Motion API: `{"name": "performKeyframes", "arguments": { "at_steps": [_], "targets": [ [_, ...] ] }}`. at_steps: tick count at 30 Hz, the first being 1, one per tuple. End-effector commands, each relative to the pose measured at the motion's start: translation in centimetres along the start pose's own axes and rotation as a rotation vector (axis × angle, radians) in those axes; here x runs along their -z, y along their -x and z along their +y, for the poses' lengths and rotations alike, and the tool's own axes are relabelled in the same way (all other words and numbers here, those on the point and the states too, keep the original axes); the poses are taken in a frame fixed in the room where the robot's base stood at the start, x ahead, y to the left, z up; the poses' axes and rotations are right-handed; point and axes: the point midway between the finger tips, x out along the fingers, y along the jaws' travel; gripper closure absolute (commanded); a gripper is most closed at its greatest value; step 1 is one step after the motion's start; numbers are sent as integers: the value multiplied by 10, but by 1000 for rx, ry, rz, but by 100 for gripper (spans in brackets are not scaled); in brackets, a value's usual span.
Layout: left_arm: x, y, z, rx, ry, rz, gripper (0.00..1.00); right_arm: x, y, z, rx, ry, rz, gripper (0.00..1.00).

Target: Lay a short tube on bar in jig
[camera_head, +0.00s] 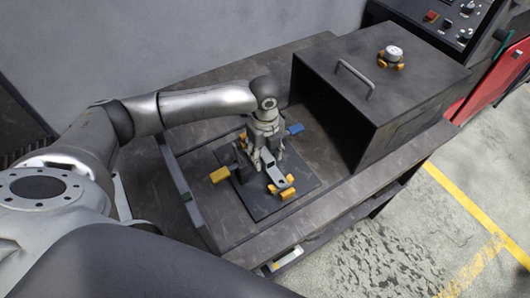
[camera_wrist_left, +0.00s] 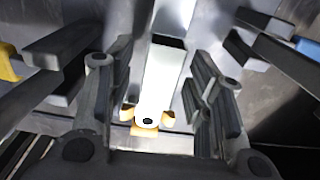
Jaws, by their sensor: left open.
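The jig (camera_head: 295,196) is a dark plate on the table with clamps around it. A pale flat bar (camera_wrist_left: 160,85) with a hole near its end lies in the jig; it also shows in the head view (camera_head: 257,187). A light piece (camera_wrist_left: 176,14) with a dark square end, seemingly the short tube, lies on the bar in the left wrist view, running out of the top of that picture. My left gripper (camera_head: 264,164) points down over the jig. Its fingers stand open on both sides of the bar and tube, with gaps. My right gripper is not in view.
Yellow (camera_head: 220,174), blue (camera_head: 296,129) and orange (camera_head: 281,187) clamp parts stand around the bar. A large dark open-fronted box (camera_head: 400,120) stands to the right, with a small orange-footed object (camera_head: 391,57) on top. The table front right of the jig is clear.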

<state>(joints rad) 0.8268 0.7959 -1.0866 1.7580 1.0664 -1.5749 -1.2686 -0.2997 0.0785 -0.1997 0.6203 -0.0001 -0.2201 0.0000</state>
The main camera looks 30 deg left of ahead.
Motion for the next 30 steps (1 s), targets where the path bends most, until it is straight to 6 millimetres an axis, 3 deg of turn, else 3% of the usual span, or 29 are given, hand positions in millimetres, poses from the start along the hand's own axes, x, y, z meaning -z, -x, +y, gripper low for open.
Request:
{"name": "performKeyframes", "arguments": {
  "at_steps": [7, 21, 30],
  "targets": [
    [0, 19, -1, 5, 0, -1, 52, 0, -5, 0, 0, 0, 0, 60],
    [0, 110, -1, 3, 0, 0, 52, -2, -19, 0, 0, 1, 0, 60],
    [0, 124, 0, -1, 1, 1, 52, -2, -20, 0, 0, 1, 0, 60]
  ]
}}
